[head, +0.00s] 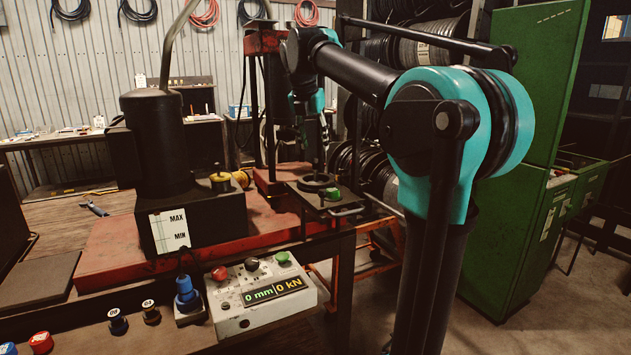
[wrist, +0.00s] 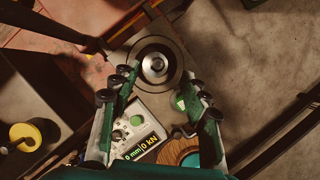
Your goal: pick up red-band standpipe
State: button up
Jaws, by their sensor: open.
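I cannot make out a red-band standpipe for certain in either view. A small red-topped piece (head: 41,342) stands at the lower left corner of the bench in the head view; its shape is partly cut off and too small to identify. My gripper (head: 308,128) hangs over the small plate at the bench's right end. In the wrist view my gripper (wrist: 162,84) is open, with nothing between its fingers. Beyond the fingertips is a dark round disc (wrist: 133,58) with a shiny metal ring (wrist: 155,66) at its centre.
A black cylinder pump (head: 155,140) stands on the red press base (head: 110,243). A control box (head: 262,295) reads 0 mm and 0 kN. A blue-topped piece (head: 186,293) stands beside it. A green cabinet (head: 535,90) is at right. Concrete floor lies beyond the bench.

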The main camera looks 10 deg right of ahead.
aim_at(316, 159)
jog(key=shift+x, duration=3.35)
jog(key=shift+s+a, duration=0.15)
jog(key=shift+a, duration=0.05)
jog(key=shift+c, duration=0.3)
grip_shut()
